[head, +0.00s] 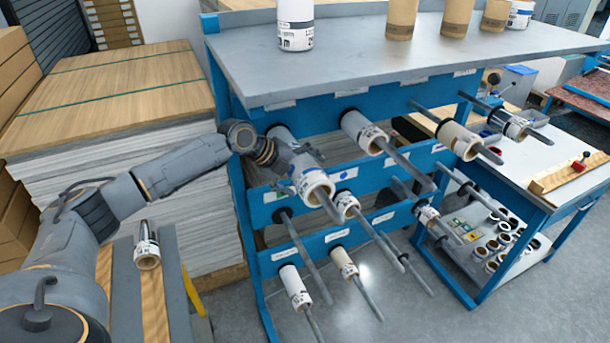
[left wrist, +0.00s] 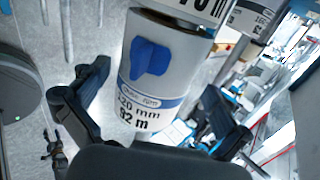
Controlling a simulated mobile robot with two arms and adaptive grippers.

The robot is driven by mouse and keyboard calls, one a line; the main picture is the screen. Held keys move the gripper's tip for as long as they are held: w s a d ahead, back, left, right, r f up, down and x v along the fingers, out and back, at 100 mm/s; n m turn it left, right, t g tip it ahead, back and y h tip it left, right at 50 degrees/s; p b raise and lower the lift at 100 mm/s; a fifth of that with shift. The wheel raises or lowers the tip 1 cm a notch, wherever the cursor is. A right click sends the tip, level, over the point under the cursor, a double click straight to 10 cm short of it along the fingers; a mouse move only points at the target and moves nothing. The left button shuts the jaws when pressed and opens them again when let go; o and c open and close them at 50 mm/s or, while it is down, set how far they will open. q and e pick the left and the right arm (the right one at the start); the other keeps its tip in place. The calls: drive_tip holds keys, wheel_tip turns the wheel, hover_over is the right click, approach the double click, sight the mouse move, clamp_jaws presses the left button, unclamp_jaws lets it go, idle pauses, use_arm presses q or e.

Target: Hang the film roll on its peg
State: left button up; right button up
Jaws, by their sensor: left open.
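A white film roll (head: 316,186) with a label sits around the upper-left peg (head: 331,208) of the blue rack; the rod sticks out of its front end. In the left wrist view the roll (left wrist: 160,75) shows a blue tab and print on its label. My left gripper (head: 296,176) is at this roll in the head view. In the left wrist view its two fingers (left wrist: 155,118) are spread on either side of the roll, with gaps beside it. The gripper hides part of the roll in the head view. My right gripper is not in view.
Other rolls hang on neighbouring pegs, such as one to the right (head: 365,133) and several lower down. Long rods stick out from the rack. More rolls stand on the grey rack top (head: 350,45). A small roll (head: 147,250) is at lower left, near stacked boards (head: 120,90).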

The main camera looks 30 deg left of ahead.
use_arm(q)
drive_tip(key=v, duration=1.2)
